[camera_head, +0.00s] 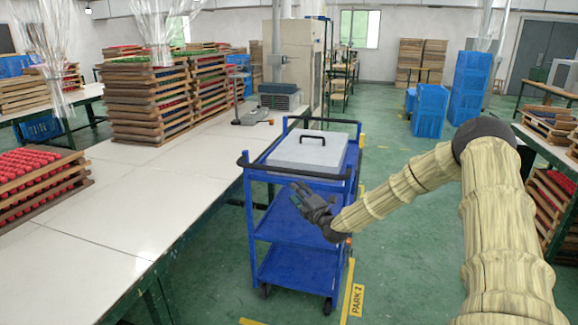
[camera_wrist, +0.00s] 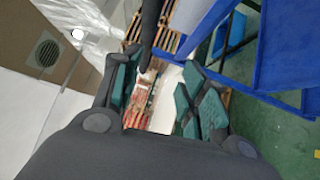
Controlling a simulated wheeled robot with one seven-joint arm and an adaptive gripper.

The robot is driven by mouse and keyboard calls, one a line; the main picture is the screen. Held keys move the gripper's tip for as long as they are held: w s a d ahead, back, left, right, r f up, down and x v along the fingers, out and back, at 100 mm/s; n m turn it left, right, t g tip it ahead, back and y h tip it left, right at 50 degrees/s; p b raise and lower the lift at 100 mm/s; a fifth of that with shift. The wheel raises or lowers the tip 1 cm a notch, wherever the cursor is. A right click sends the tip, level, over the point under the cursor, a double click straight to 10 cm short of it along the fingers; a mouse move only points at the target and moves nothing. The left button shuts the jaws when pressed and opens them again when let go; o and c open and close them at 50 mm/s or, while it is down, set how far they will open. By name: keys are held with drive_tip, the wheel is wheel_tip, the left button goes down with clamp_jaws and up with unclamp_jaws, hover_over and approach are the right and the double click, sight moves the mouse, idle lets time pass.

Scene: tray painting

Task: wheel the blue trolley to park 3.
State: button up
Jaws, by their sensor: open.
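The blue trolley (camera_head: 298,222) stands at the end of the white table, with a black push handle (camera_head: 290,173) on its near side. A grey lidded box (camera_head: 308,152) lies on its top shelf. My gripper (camera_head: 300,193) is open at the trolley's near side, just below the handle. Blue trolley parts (camera_wrist: 283,45) show at right. Park 3 is not identifiable.
A yellow floor mark labelled PARK 2 (camera_head: 356,300) lies right of the trolley's near wheels. The long white table (camera_head: 130,190), with stacked wooden trays (camera_head: 145,100), borders the left. Blue crates (camera_head: 430,110) stand at the back right. Green floor (camera_head: 400,165) is open between.

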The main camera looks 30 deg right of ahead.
sight(289, 171)
drive_tip(key=shift+n+t, duration=0.3)
drive_tip(key=shift+w+d+r+p, duration=0.2)
drive_tip(key=shift+w+d+r, duration=0.4)
drive_tip(key=shift+w, duration=1.2)
drive_tip(key=shift+w+d+r+p, duration=0.2)
drive_tip(key=shift+w+d+r, duration=0.35)
drive_tip(key=shift+w, duration=1.25)
drive_tip(key=shift+w+d+r+p, duration=0.3)
drive_tip(key=shift+w+r, duration=0.45)
drive_tip(key=shift+w, duration=1.05)
clamp_jaws()
